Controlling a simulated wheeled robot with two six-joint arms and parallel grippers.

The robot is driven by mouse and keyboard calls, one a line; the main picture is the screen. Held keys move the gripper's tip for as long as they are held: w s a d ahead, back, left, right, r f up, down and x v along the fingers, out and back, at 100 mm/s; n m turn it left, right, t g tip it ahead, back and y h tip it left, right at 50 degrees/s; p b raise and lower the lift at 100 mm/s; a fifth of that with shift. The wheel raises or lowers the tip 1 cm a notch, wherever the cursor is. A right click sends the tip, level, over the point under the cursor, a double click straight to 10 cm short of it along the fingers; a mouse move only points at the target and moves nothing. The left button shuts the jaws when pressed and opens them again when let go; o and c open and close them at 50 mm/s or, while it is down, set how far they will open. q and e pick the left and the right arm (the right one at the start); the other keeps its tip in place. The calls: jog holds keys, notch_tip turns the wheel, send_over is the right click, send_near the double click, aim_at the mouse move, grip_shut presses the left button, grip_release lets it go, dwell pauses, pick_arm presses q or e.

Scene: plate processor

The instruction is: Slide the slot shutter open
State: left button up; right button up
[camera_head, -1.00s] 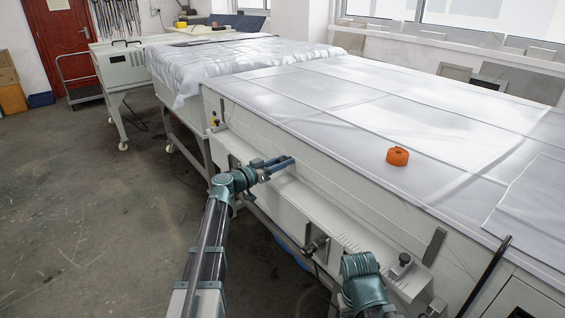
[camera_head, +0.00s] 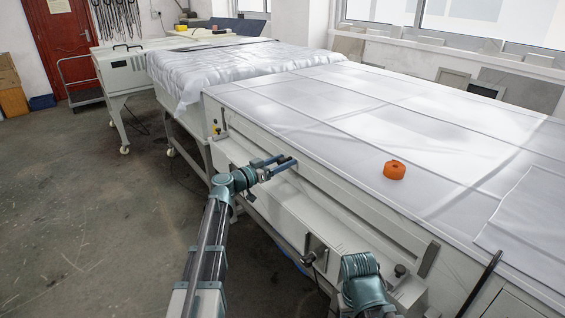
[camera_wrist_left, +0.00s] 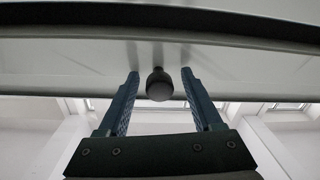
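My left gripper (camera_head: 287,162) is at the side of the long white machine, by the left part of a long recessed slot (camera_head: 350,205). The left wrist view shows its two blue fingers (camera_wrist_left: 160,74) open. A dark round knob (camera_wrist_left: 159,86) on a pale panel (camera_wrist_left: 80,62) sits between the fingers, with gaps on both sides. I cannot tell for sure whether this panel is the slot shutter. In the head view my fingers hide the knob. My right arm shows at the bottom; its gripper is not visible.
An orange round object (camera_head: 394,170) lies on the sheet-covered machine top (camera_head: 330,95). Dark knobs (camera_head: 400,270) and a dark grey strip (camera_head: 430,258) are on the machine's side near my right arm. The floor (camera_head: 80,220) at left is open.

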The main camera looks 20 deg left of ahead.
pick_arm(q)
jog(key=shift+s, duration=0.1)
jog(key=v, duration=1.3)
jog(key=shift+s+a, duration=0.25)
